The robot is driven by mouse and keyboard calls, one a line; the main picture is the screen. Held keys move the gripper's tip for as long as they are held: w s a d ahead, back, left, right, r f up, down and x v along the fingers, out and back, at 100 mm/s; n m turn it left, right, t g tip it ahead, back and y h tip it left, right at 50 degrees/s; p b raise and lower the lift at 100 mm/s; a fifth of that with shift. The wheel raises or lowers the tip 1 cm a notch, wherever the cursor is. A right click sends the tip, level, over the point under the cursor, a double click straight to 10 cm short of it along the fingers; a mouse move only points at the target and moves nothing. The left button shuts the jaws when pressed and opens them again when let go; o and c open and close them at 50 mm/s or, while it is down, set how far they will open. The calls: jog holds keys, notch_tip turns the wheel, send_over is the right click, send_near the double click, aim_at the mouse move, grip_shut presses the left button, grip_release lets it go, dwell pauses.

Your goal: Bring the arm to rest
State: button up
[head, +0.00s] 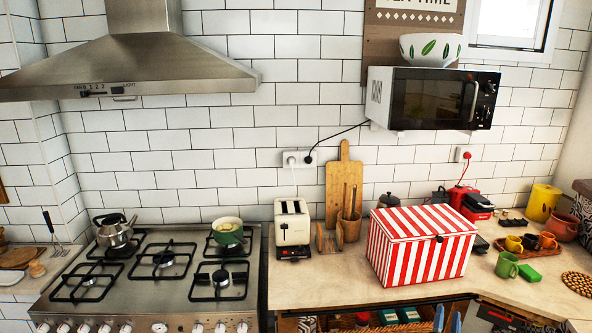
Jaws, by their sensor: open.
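My arm and my gripper do not show anywhere in the head view. I cannot see where the gripper is relative to the counter or whether it holds anything.
A stove (150,268) stands left under a hood (130,60). A red-striped box (420,245) and a toaster (292,229) stand on the counter (320,285). A microwave (432,97) hangs above. Mugs and pots crowd the right. Some counter front is bare.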

jog(key=w+a+r+m+g+y, duration=0.1)
jog(key=w+a+r+g+y, duration=0.15)
jog(key=w+a, duration=0.4)
jog(key=w+a+r+m+g+y, duration=0.1)
jog(key=w+a+r+g+y, duration=0.1)
jog(key=w+a+g, duration=0.45)
jog(key=s+a+r+n+g+y, duration=0.25)
jog(key=s+a+r, duration=0.3)
jog(key=a, duration=0.45)
jog(key=s+a+r+n+g+y, duration=0.1)
jog(key=s+a+r+n+y, duration=0.35)
jog(key=a, duration=0.65)
jog(key=s+a+r+n+g, duration=0.1)
jog(key=s+a+r+g, duration=0.15)
jog(key=s, duration=0.85)
jog(key=s+a+r+n+g, duration=0.2)
jog(key=s+r, duration=0.1)
jog(key=s, duration=0.8)
jog(key=s+d+n+g, duration=0.1)
jog(key=s+d+g, duration=0.1)
jog(key=s, duration=1.4)
jog(key=s+d+r+g+h, duration=0.1)
jog(key=s+g, duration=0.4)
jog(key=s, duration=1.1)
jog(key=shift+s+d+r+n, duration=0.25)
jog(key=shift+d+n, duration=0.15)
jog(key=shift+d, duration=0.25)
